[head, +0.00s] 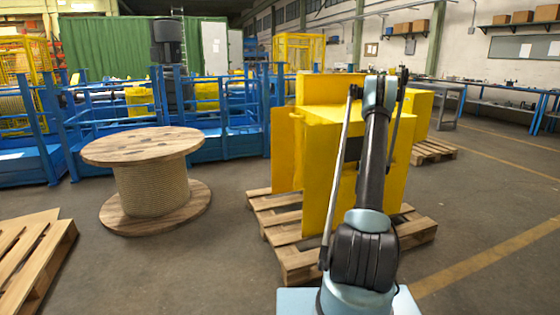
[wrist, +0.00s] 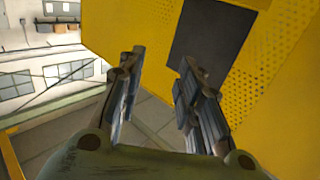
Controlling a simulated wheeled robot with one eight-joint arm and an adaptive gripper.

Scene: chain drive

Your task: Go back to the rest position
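My gripper (wrist: 160,75) shows in the wrist view with its two fingers apart and nothing between them. It points toward a yellow metal housing (wrist: 110,25) with a dark rectangular opening (wrist: 210,40) and perforated panels. I cannot tell how far the fingertips are from it. In the head view my arm reaches up and forward in front of the yellow housing (head: 285,150), hiding part of it. The gripper's fingers are not clear in the head view. The housing stands on a wooden pallet (head: 275,222).
A wooden cable spool (head: 145,145) stands to the left, with another pallet (head: 35,255) at the lower left. Blue railings (head: 230,125) run behind. Another pallet (head: 430,152) and workbenches (head: 500,97) are at the right. The floor at the right (head: 490,215) is clear.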

